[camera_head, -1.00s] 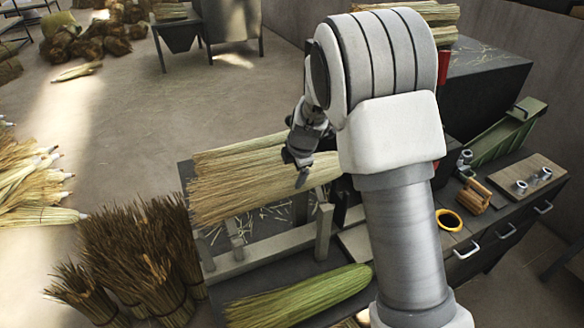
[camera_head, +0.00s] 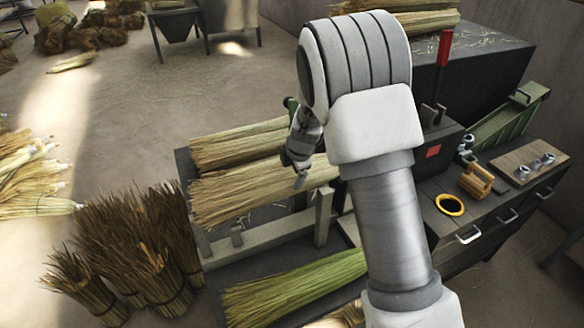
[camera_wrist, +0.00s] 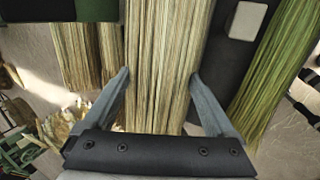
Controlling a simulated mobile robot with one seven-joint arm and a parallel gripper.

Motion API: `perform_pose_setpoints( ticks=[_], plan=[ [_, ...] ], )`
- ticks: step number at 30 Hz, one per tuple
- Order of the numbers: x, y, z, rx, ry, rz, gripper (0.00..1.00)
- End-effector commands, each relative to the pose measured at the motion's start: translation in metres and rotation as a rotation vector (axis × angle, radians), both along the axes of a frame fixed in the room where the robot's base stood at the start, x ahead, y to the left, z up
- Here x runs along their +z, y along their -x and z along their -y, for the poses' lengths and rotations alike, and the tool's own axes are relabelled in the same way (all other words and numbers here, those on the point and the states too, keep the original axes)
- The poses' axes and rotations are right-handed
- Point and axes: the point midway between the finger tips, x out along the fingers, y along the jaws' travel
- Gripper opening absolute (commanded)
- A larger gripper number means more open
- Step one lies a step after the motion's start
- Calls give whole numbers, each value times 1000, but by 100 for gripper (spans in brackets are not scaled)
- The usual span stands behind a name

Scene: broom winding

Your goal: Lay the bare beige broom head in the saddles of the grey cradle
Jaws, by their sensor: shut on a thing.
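The beige broom head (camera_head: 245,190) is held crosswise in my gripper (camera_head: 297,172), its straw reaching left over the grey cradle (camera_head: 260,235). The wrist view shows the beige straw (camera_wrist: 158,60) between my two fingers (camera_wrist: 158,105), with a finger on each side. A cradle post (camera_head: 322,217) stands at the near side of the broom head, its top close to the straw. The saddles are mostly hidden by the straw, so I cannot tell whether the broom head touches them. My arm hides its right end.
Another straw bundle (camera_head: 240,145) lies just behind the held one. A green broom head (camera_head: 290,287) lies on the bench in front of the cradle. Brown bundles (camera_head: 150,245) stand on the floor at left. A yellow ring (camera_head: 450,204) and a red-handled lever (camera_head: 444,48) are at right.

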Motion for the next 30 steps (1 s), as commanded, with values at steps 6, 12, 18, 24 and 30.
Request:
perform_pose_setpoints(
  ticks=[6,12,18,24,30],
  plan=[
    [-22,-1,0,1,0,2,10],
    [-36,-1,0,0,-1,2,10],
    [-43,-1,0,0,0,2,10],
    [-44,0,0,0,0,1,10],
    [-44,0,0,0,0,1,10]
  ],
)
